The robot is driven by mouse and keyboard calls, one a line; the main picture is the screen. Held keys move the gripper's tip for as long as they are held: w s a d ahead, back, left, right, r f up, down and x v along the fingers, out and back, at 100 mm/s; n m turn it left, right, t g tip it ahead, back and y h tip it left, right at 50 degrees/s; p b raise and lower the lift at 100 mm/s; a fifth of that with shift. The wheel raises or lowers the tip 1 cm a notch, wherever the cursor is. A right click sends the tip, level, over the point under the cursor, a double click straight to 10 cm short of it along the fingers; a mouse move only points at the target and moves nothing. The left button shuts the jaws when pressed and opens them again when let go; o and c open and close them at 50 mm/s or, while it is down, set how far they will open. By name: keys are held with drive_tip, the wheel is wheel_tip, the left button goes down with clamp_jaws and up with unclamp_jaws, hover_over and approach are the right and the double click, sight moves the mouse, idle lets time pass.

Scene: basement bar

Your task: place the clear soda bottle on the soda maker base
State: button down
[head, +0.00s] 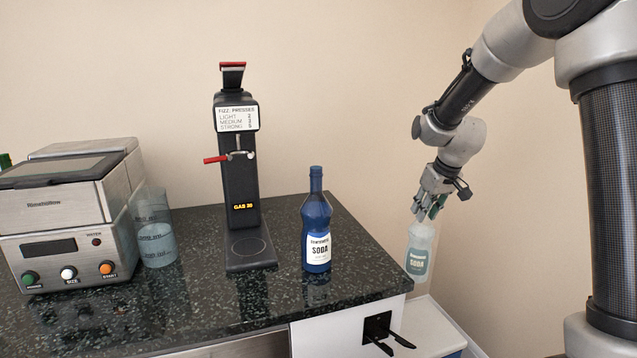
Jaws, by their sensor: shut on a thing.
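The clear soda bottle (420,253) is pale and see-through with a teal label. My gripper (428,212) is shut on its top and holds it nearly upright, slightly tilted, at the right of the head view. In the picture the bottle lies just right of the counter's right edge and seems to hang clear of it. The soda maker (240,160) is a tall black column with a red lever and a white label. Its flat base (249,248) with a round mark is bare and lies left of my gripper.
A dark blue soda bottle (316,222) stands on the black speckled counter (352,270), between the soda maker base and my gripper. A clear pitcher (155,229) and a steel machine (70,215) stand at left. Black handles (390,340) stick out from the white counter front.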

sight(425, 250)
drive_tip(key=shift+s+d+f, duration=0.25)
drive_tip(key=shift+f, duration=0.3)
drive_tip(key=shift+w+d+m+h, duration=0.3)
drive_tip(key=shift+m, duration=0.6)
drive_tip(key=shift+s+d+f+m+h, duration=0.15)
drive_tip(key=shift+d+f+m+h, duration=0.2)
drive_tip(key=shift+d+m, duration=0.3)
drive_tip(key=shift+s+f+m, duration=0.25)
drive_tip(key=shift+f, duration=0.05)
drive_tip(key=s+f, duration=0.1)
drive_tip(key=s, duration=0.1)
drive_tip(key=s+a+f, duration=0.1)
drive_tip(key=s+f, duration=0.1)
drive_tip(key=shift+f, duration=0.2)
drive_tip(key=x, duration=0.4)
drive_tip(key=shift+a+f, duration=0.25)
drive_tip(key=shift+f, duration=0.15)
drive_tip(key=shift+w+a+f, duration=0.15)
drive_tip(key=shift+a+f, duration=0.05)
drive_tip(key=shift+f, duration=0.2)
